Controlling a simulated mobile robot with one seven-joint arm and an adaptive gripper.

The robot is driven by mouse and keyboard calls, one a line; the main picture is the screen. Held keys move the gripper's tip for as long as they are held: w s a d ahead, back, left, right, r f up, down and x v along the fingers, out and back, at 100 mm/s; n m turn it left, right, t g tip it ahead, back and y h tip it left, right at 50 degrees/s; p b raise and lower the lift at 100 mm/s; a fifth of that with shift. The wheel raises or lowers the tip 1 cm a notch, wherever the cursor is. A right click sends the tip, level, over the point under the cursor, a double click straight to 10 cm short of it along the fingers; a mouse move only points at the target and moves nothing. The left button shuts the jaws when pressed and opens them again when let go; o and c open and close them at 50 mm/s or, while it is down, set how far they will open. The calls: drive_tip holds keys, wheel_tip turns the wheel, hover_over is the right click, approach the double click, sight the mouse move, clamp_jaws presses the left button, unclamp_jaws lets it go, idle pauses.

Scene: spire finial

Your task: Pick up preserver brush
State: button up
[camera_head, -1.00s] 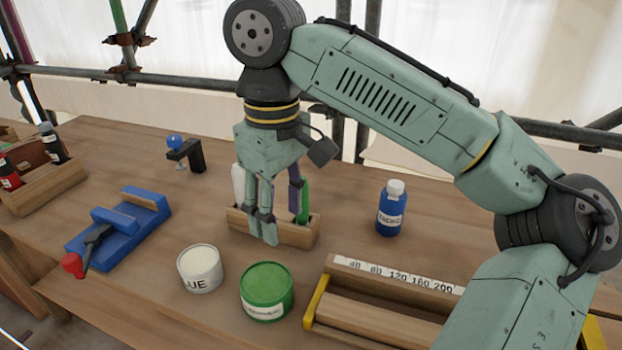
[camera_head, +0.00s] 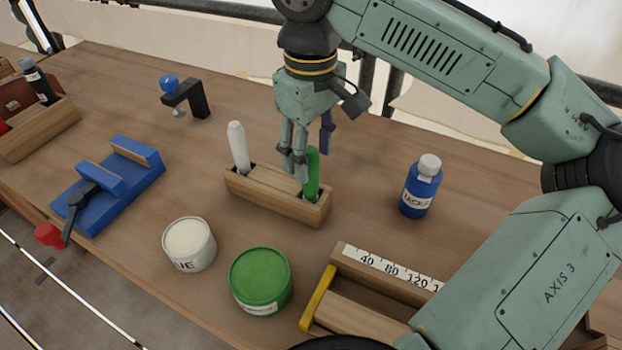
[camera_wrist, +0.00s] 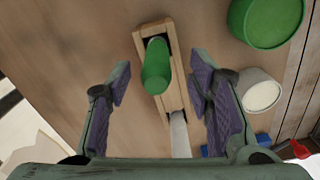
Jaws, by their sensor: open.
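The preserver brush is not labelled in view; a green handle (camera_head: 312,172) stands upright in the right end of a wooden holder (camera_head: 262,200). A white handle (camera_head: 238,147) stands in the left end. My gripper (camera_head: 312,158) is open and points down over the green end, its fingers partly in front of that handle. In the wrist view, the green handle (camera_wrist: 156,66) lies between the spread fingers of my gripper (camera_wrist: 160,78), with visible gaps on both sides. The white handle (camera_wrist: 180,135) is nearer the palm. The brush heads are hidden in the holder.
A green tin (camera_head: 260,278) and a white tin (camera_head: 189,244) stand in front of the holder. A blue bottle (camera_head: 421,187) stands to its right. A blue vise (camera_head: 110,185) and a clamp (camera_head: 185,97) are at left. A wooden measuring block (camera_head: 375,285) is front right.

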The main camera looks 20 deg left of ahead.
sight(311, 173)
drive_tip(key=f+p, duration=0.1)
drive_tip(key=f, duration=0.4)
drive_tip(key=shift+w+f, duration=0.15)
drive_tip(key=shift+w, duration=0.05)
clamp_jaws()
idle(0.4)
